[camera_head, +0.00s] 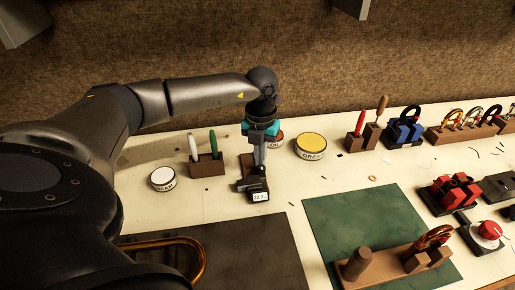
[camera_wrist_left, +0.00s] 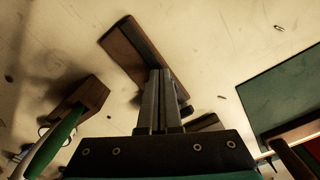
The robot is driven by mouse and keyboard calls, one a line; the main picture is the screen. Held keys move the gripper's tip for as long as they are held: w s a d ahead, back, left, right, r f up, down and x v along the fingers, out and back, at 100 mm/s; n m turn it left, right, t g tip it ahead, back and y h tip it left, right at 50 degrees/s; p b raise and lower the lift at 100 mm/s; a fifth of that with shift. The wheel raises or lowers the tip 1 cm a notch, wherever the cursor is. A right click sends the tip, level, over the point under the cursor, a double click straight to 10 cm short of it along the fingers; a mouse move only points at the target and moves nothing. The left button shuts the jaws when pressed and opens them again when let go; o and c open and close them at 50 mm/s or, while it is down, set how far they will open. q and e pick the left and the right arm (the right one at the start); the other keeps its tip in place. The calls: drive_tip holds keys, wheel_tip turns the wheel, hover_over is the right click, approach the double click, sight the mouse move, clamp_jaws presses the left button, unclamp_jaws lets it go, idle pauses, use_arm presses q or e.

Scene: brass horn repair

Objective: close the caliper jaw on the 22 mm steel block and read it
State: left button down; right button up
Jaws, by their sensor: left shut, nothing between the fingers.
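The caliper (camera_head: 251,185) stands on a dark wooden base near the middle of the bench, with a small lit display (camera_head: 260,197) at its front. The digits are tiny; they look like 22.0. My left gripper (camera_head: 260,167) points down at the caliper, its fingers shut together with nothing visible between them. In the left wrist view the shut fingers (camera_wrist_left: 161,98) overlap the wooden base (camera_wrist_left: 126,45) and hide part of the caliper. I cannot tell whether they touch it. The steel block is not distinguishable. My right gripper is not in view.
A wooden holder (camera_head: 207,167) with white and green handled tools stands left of the caliper. A white tin (camera_head: 163,179) and a yellow-topped tin (camera_head: 310,146) are nearby. A dark mat (camera_head: 240,250) and a green mat (camera_head: 365,215) lie in front.

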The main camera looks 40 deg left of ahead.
use_arm(q)
drive_tip(key=shift+w+a, duration=0.1)
drive_tip(key=shift+w+a, duration=0.2)
drive_tip(key=shift+a, duration=0.05)
wheel_tip(320, 180, up, 8)
drive_tip(key=p, duration=0.6)
idle(0.3)
idle(0.5)
